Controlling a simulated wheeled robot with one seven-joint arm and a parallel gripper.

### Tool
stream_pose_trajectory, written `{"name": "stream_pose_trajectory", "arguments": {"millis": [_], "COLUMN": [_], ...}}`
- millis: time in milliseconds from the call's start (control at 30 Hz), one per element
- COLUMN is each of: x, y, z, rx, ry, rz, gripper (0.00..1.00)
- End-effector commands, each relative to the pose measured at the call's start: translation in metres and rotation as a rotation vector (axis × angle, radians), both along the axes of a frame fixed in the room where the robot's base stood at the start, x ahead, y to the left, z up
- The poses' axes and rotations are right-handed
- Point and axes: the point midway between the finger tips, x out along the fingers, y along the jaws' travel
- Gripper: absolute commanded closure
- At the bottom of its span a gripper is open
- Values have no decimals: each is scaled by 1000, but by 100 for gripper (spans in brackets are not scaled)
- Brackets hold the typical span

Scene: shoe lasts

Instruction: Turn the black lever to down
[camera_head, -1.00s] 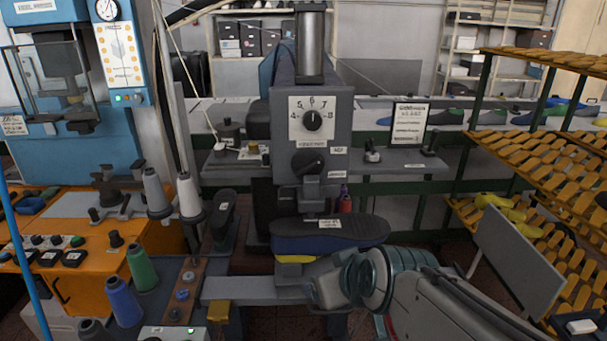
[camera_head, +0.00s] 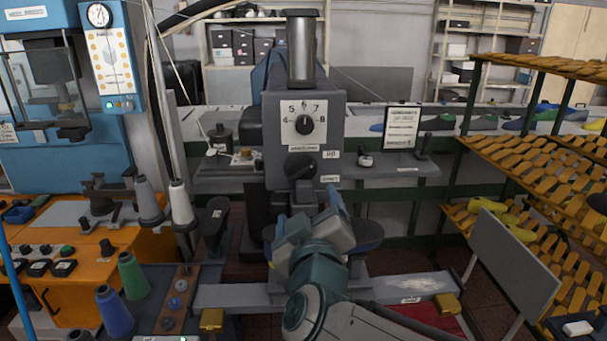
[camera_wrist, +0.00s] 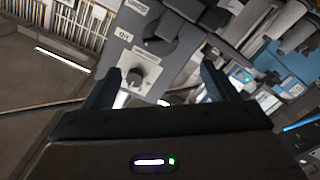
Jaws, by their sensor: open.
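The black lever (camera_head: 300,166) is a round knob with a handle on the grey machine's front, below the numbered dial (camera_head: 304,125). Its handle tilts to the upper right, toward the upper of two small labels, UP (camera_head: 331,154) and DOWN (camera_head: 330,179). My gripper (camera_head: 305,212) is below the lever, apart from it, with its fingers pointing up toward the machine. In the wrist view the fingers (camera_wrist: 160,85) are spread and empty, with the dial's knob (camera_wrist: 136,79) between them and the dark lever (camera_wrist: 160,36) farther up.
The machine's grey body (camera_head: 335,125) rises behind my gripper. A shelf with a framed sign (camera_head: 402,128) is to the right. A rack of yellow shoe lasts (camera_head: 530,160) stands farther right. Thread cones (camera_head: 133,275) and an orange bench (camera_head: 75,262) are at the left.

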Motion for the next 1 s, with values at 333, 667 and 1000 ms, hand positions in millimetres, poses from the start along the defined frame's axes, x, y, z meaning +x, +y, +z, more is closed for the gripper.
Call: {"name": "stream_pose_trajectory", "arguments": {"millis": [333,667,1000], "x": [37,96,120], "y": [1,1,1], "z": [3,-3,0], "rx": [-1,0,1], "ry": [3,0,-1], "rz": [1,3,4], "gripper": [20,20,20]}}
